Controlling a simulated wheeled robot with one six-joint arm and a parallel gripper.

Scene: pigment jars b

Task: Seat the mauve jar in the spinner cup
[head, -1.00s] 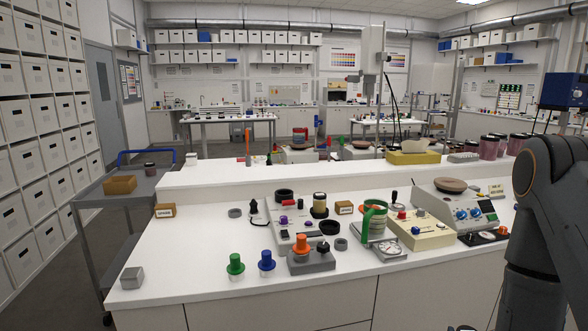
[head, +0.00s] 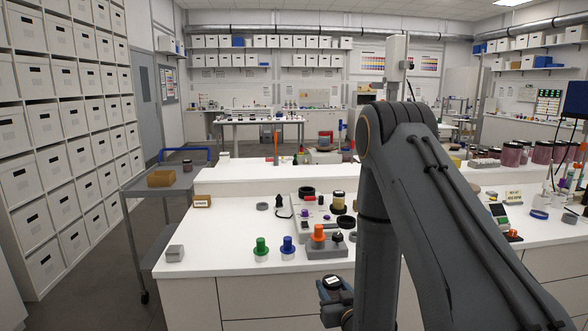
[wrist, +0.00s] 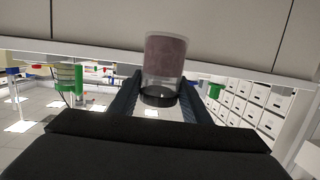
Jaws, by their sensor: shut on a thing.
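My gripper (head: 336,298) is low in front of the bench's front face, below the top's edge. It is shut on the mauve jar (wrist: 164,52), which sits between the two fingers in the wrist view. The jar is clear-walled with mauve contents and a black lid; in the head view only its dark, labelled lid (head: 333,282) shows clearly. I cannot make out the spinner cup for certain. A device with a green screen (head: 497,212), beside a sign reading RPM (head: 513,195), is partly hidden behind my arm.
A grey cart (head: 170,188) with another dark-lidded jar (head: 187,165) stands left. The bench's front left is mostly clear.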

